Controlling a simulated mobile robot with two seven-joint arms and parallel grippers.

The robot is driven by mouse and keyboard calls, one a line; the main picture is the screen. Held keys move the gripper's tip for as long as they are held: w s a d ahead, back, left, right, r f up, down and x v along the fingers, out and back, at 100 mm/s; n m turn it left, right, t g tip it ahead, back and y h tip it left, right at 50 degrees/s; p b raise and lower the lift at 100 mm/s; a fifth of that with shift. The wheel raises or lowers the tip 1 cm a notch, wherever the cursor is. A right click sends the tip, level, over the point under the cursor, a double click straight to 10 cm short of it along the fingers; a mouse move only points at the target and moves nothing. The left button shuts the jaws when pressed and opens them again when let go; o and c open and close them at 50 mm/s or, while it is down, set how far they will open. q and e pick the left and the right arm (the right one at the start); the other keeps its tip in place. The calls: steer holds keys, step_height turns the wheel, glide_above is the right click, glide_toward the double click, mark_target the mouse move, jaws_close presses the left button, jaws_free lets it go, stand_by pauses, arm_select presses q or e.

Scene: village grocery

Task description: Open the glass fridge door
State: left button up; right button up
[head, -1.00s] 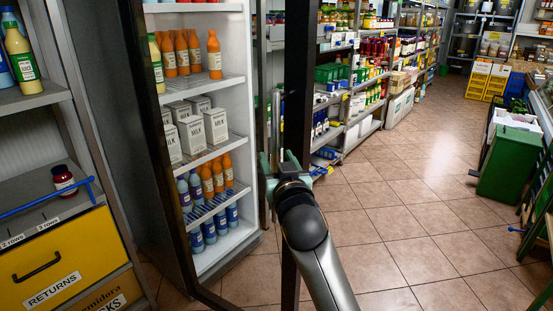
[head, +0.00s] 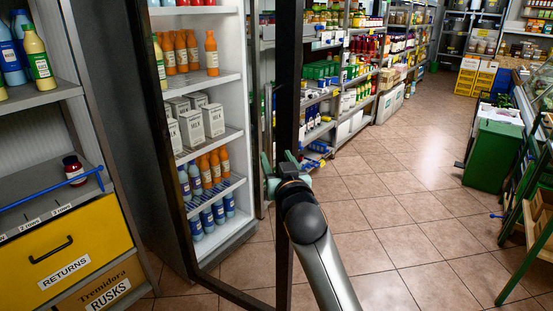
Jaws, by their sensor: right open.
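The glass fridge door (head: 288,110) has a dark frame and stands ajar, its free upright swung out toward me. The gripper is open; whether the fingers touch the frame, I cannot tell. The far finger is partly hidden by the upright and my wrist. My left gripper is not in view.
A shelf unit with a yellow returns drawer (head: 80,250) and a blue bar (head: 50,192) stands close on the left. Tiled floor (head: 400,210) is clear to the right, up to a green bin (head: 492,155) and green racks (head: 535,215). Stocked shelves (head: 340,90) line the aisle behind.

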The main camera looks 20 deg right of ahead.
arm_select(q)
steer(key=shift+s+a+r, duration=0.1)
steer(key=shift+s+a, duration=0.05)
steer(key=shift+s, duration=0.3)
arm_select(e)
steer(key=shift+s, duration=0.35)
steer(key=s+a+f+n+g+y+p, duration=0.1)
steer(key=s+a+f+n+g+y, duration=0.1)
steer(key=s+f, duration=0.8)
steer(key=s+a+f+n+g+y+p, duration=0.1)
steer(key=s+a+f+g, duration=0.15)
steer(key=f, duration=1.35)
arm_select(q)
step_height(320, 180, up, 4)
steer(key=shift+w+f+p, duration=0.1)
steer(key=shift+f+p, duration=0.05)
steer(key=shift+p, duration=0.7)
arm_select(e)
steer(key=s+f+g, duration=0.1)
steer(key=s+f, duration=0.3)
steer(key=s, duration=0.3)
steer(key=s+a+f+g+y, duration=0.1)
steer(key=s+f, duration=0.3)
steer(key=s, duration=0.3)
steer(key=s+a+f+g+y, duration=0.1)
steer(key=s+f+g, duration=0.1)
steer(key=s+f, duration=0.2)
steer(key=s, duration=0.2)
steer(key=shift+s+n, duration=0.4)
